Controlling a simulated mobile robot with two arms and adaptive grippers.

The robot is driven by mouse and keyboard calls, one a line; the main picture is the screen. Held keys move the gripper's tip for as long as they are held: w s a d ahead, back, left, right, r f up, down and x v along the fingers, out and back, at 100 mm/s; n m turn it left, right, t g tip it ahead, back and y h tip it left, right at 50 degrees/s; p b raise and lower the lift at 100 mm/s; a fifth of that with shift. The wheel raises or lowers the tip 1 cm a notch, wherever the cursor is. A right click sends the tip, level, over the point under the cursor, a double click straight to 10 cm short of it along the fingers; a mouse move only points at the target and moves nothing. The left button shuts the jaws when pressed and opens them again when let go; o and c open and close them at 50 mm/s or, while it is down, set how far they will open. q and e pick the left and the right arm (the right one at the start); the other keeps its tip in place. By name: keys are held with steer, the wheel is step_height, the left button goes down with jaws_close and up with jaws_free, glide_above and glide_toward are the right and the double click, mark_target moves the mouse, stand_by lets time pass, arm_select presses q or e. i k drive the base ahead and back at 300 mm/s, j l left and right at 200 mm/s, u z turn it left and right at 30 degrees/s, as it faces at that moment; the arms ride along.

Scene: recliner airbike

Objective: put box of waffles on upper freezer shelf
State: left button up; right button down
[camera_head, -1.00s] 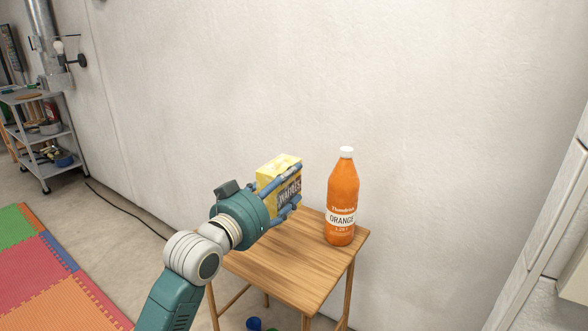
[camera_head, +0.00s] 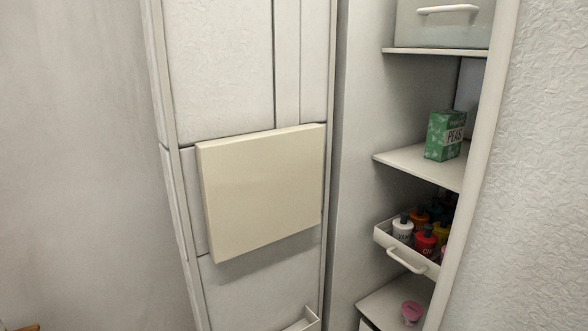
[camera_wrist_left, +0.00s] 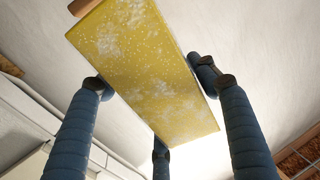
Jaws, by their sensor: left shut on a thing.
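The box of waffles (camera_wrist_left: 145,65) is yellow with pale frosty patches and fills the upper middle of the left wrist view. My left gripper (camera_wrist_left: 157,98) is shut on it, with blue fingers on both sides and a third below. The head view shows neither this gripper nor the box. The open freezer stands at the right of the head view. Its shelf (camera_head: 418,163) holds a green box of peas (camera_head: 445,136) at the right, with bare room to the left. A higher shelf (camera_head: 435,51) carries a clear drawer (camera_head: 448,24). My right gripper is not in view.
Below the peas, a white basket (camera_head: 397,246) holds several colored bottles. A pink-lidded cup (camera_head: 411,312) sits on a lower shelf. The open door's inner side, with a cream panel (camera_head: 263,190), stands left of the shelves. A textured white surface (camera_head: 535,190) borders the right.

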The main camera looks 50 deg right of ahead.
mark_target(443, 170)
steer(key=i+z, duration=0.1)
steer(key=z, duration=0.4)
steer(key=j+z, duration=0.1)
steer(key=z, duration=0.4)
steer(key=i+j+z, duration=0.1)
steer(key=z, duration=0.35)
steer(key=j+z, duration=0.15)
steer(key=z, duration=0.35)
